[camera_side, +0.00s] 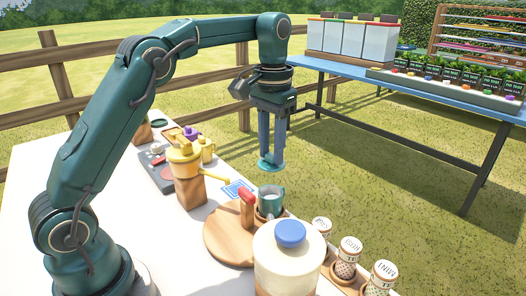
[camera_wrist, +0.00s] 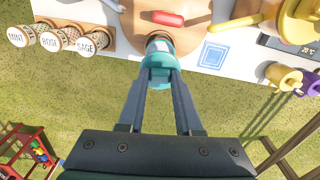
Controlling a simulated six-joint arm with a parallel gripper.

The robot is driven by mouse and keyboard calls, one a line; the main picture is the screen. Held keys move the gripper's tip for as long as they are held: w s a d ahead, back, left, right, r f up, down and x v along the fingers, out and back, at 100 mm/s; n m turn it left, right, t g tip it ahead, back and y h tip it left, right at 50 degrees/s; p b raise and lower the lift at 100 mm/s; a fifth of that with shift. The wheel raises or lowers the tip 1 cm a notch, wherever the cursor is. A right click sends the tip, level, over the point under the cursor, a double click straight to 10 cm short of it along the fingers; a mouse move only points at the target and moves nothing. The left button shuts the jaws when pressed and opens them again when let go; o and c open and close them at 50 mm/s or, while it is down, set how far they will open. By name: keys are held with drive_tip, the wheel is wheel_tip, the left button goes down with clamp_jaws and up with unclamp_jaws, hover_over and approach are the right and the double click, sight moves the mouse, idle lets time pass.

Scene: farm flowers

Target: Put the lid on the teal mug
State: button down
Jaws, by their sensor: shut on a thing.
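My gripper (camera_side: 271,152) points straight down and is shut on a teal lid (camera_side: 271,166), a round disc held level below the fingertips. The teal mug (camera_side: 271,203) stands upright and open on a round wooden board, below the lid with a clear gap between them. In the wrist view the lid (camera_wrist: 160,64) sits between the fingertips of my gripper (camera_wrist: 160,76). It hides much of the mug (camera_wrist: 158,42), whose rim shows just beyond it.
The wooden board (camera_side: 222,238) has a red-topped handle (camera_side: 247,207) close left of the mug. A cream canister with a blue knob (camera_side: 290,234) stands in front. Labelled spice jars (camera_side: 347,257) stand to the right. A yellow grinder-like machine (camera_side: 186,163) is at the left.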

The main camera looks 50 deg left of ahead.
drive_tip(key=shift+f, duration=2.85)
drive_tip(key=shift+f, duration=0.15)
unclamp_jaws()
idle(0.4)
drive_tip(key=shift+r, duration=3.5)
clamp_jaws()
